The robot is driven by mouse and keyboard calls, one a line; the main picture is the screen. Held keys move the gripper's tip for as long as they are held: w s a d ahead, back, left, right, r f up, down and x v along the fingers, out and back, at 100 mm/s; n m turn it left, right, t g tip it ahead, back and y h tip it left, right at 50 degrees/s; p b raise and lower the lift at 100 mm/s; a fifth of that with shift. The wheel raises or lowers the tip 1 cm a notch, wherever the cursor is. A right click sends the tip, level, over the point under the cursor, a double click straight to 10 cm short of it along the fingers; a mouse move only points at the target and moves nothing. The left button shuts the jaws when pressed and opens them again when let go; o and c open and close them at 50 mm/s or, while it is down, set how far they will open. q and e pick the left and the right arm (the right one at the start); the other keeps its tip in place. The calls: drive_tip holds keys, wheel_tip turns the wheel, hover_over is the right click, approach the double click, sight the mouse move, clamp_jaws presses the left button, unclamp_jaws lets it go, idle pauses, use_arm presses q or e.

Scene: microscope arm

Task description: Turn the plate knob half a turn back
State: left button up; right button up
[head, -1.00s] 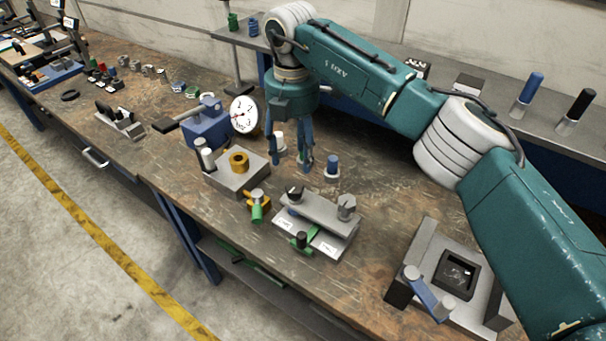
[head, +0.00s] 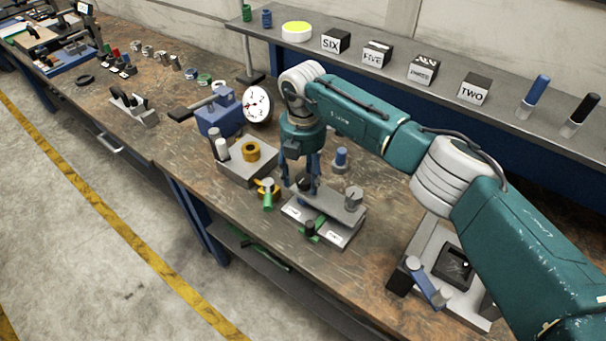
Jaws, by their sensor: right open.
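A grey plate (head: 328,203) lies on a low light-grey block near the bench's front edge. A dark knob (head: 305,184) stands on its left end, and a grey knurled knob (head: 353,195) on its right end. I cannot tell for sure which one is the plate knob. My right gripper (head: 302,182) points straight down at the dark knob, open, with its blue-green fingers around or just above it. The fingers partly hide the dark knob, and I cannot tell whether they touch it. My left gripper is out of view.
A grey block with a brass ring (head: 251,151) and a dial gauge (head: 257,105) stand to the left. A green-handled fitting (head: 268,195) and a blue-topped peg (head: 341,157) are close to the gripper. A fixture with a blue lever (head: 428,288) stands right.

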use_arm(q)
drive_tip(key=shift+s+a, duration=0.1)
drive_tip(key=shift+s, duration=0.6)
use_arm(e)
drive_tip(key=c, duration=1.2)
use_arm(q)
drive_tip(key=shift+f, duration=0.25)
use_arm(e)
drive_tip(key=shift+o, duration=0.2)
drive_tip(key=shift+f, duration=0.1)
